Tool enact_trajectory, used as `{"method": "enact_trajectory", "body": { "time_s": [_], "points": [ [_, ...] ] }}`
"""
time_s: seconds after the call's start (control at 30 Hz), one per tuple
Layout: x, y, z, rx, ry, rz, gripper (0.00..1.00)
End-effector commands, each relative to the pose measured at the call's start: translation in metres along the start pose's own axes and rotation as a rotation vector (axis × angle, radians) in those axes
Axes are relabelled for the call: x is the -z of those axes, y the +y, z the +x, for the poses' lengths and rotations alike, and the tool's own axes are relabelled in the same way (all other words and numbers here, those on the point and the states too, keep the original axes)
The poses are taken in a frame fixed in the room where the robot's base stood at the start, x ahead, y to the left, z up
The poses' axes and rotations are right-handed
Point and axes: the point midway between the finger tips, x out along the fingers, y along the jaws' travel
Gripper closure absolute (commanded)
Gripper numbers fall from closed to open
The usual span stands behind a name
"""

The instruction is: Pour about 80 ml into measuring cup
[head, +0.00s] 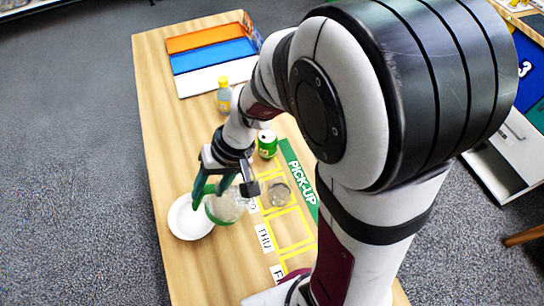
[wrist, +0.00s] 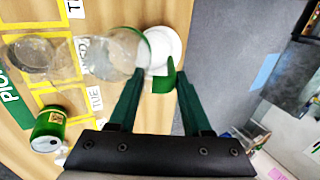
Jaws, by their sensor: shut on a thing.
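My gripper (head: 215,185) is shut on the green handle of a clear jug (head: 228,207), beside the white plate. In the wrist view, the green handle (wrist: 166,80) sits between my fingers (wrist: 160,88), and the jug's clear body (wrist: 115,53) reaches left. A second clear vessel (head: 278,192), which looks like the measuring cup, stands on the yellow grid to the right of the jug. It also shows at the left of the wrist view (wrist: 35,57). The jug's exact tilt and any liquid level are hard to tell.
A white plate (head: 180,222) lies left of the jug. A green can (head: 267,146) and a yellow-capped bottle (head: 224,98) stand farther back. Orange, blue and white bins (head: 213,57) are at the far end. The table's left side (head: 160,130) is clear.

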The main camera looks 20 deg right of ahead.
Motion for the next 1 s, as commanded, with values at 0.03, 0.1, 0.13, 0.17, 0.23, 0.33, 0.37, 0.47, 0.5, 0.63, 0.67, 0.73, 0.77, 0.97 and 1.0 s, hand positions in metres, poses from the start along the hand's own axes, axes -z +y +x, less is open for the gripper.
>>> {"method": "enact_trajectory", "body": {
  "time_s": [0.03,0.1,0.13,0.17,0.23,0.33,0.37,0.47,0.5,0.63,0.67,0.73,0.77,0.97,1.0],
  "points": [
    [0.0,-0.008,0.001,-0.033,0.002,-0.013,1.0],
    [0.0,-0.015,0.009,-0.097,0.0,-0.016,1.0],
    [-0.001,-0.017,0.012,-0.123,-0.003,-0.016,1.0],
    [-0.001,-0.02,0.015,-0.148,-0.003,-0.017,1.0],
    [0.0,-0.026,0.018,-0.205,-0.003,-0.019,1.0],
    [0.0,-0.036,0.022,-0.286,-0.005,-0.019,1.0],
    [-0.001,-0.039,0.023,-0.31,-0.005,-0.018,1.0],
    [-0.001,-0.046,0.027,-0.39,-0.007,-0.017,1.0],
    [-0.001,-0.048,0.028,-0.418,-0.005,-0.015,1.0],
    [0.0,-0.052,0.031,-0.487,-0.006,-0.011,1.0],
    [-0.001,-0.053,0.032,-0.497,-0.006,-0.01,1.0],
    [0.0,-0.053,0.032,-0.511,-0.004,-0.007,1.0],
    [0.0,-0.054,0.032,-0.514,-0.004,-0.007,1.0],
    [0.0,-0.053,0.032,-0.516,-0.004,-0.005,1.0],
    [0.0,-0.053,0.032,-0.516,-0.004,-0.005,1.0]
  ]
}}
